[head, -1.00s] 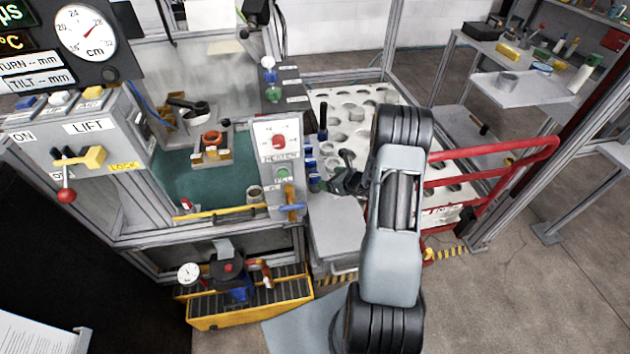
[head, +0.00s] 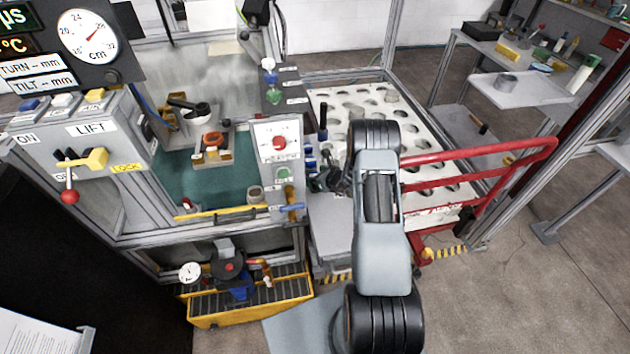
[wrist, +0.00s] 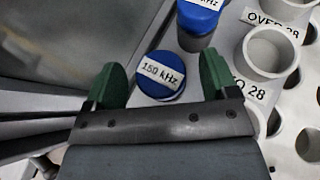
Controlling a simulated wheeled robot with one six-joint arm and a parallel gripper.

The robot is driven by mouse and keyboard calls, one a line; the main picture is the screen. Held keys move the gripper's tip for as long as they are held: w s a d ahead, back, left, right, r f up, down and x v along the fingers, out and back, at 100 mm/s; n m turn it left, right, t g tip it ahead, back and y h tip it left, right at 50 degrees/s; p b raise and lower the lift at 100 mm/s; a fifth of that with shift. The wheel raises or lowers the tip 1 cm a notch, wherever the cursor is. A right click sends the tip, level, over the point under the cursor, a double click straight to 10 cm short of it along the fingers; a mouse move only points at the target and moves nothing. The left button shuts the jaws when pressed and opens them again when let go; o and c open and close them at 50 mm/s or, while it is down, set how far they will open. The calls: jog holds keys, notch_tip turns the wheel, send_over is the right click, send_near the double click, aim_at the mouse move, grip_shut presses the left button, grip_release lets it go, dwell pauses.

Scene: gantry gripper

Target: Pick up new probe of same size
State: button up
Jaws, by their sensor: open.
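In the wrist view my gripper (wrist: 161,78) is open, with a green pad on each side. A round blue-topped probe labelled 150 kHz (wrist: 161,74) shows in the gap between the pads. I cannot tell how far below the pads it is, and no contact is visible. A second blue-topped probe (wrist: 201,14) stands just beyond it, its label partly cut off at "kHz". In the head view my gripper (head: 323,178) is at the left edge of the white rack, by the small blue probes (head: 309,160).
The white rack (head: 425,150) with many round holes lies right of my gripper. Grey ring-shaped pieces (wrist: 271,53) stand close right of the probes, near an "OVER 28" label.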

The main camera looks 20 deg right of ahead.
jog(key=c, duration=1)
jog(key=shift+c, duration=0.2)
jog(key=shift+r, duration=0.1)
